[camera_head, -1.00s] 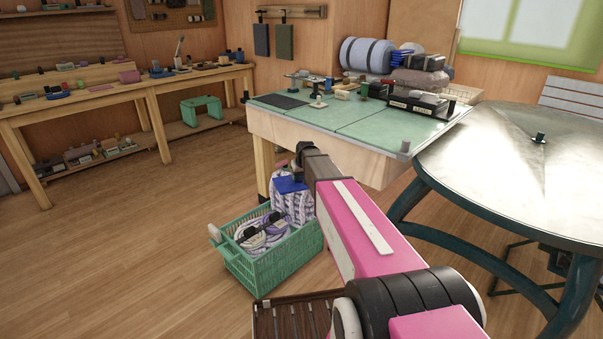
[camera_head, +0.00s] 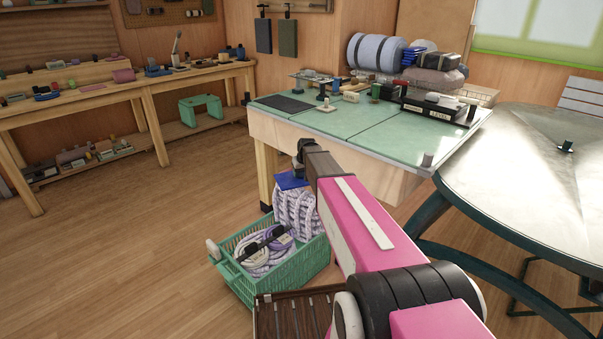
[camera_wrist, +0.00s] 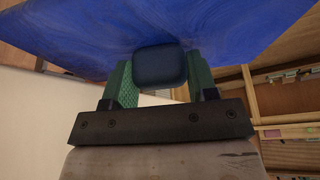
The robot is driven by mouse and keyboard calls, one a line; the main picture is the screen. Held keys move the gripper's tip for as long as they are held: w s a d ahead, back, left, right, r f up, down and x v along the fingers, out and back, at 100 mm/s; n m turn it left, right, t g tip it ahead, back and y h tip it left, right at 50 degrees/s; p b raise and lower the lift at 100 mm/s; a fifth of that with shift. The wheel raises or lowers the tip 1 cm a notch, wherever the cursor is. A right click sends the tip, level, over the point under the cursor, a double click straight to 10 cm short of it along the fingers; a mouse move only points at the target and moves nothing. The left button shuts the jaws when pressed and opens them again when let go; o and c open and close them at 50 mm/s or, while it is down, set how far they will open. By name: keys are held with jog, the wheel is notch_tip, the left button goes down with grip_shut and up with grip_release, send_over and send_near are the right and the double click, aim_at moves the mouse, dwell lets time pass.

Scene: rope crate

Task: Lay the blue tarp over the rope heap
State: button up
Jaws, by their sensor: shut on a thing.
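The blue tarp (camera_head: 291,180) shows in the head view as a small blue patch just above the tall pale-and-purple rope heap (camera_head: 297,213). In the wrist view the tarp (camera_wrist: 225,25) spreads wide across the top. My gripper (camera_wrist: 160,82) is shut, its green fingers on either side of a dark blue block (camera_wrist: 160,66) at the tarp's edge. In the head view my arm hides part of the heap's right side. I cannot tell whether the tarp touches the ropes.
A green crate (camera_head: 284,275) on the floor holds coiled rope (camera_head: 262,249) with a black bar across it. A green-topped workbench (camera_head: 350,118) stands behind. A round metal table (camera_head: 530,190) is at right. The wooden floor at left is clear.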

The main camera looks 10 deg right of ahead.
jog(key=shift+w, duration=0.25)
jog(key=shift+f, duration=3)
jog(key=shift+f, duration=0.45)
jog(key=o, duration=1.2)
jog(key=v, duration=1)
jog(key=shift+s+r, duration=0.15)
jog(key=shift+r, duration=0.2)
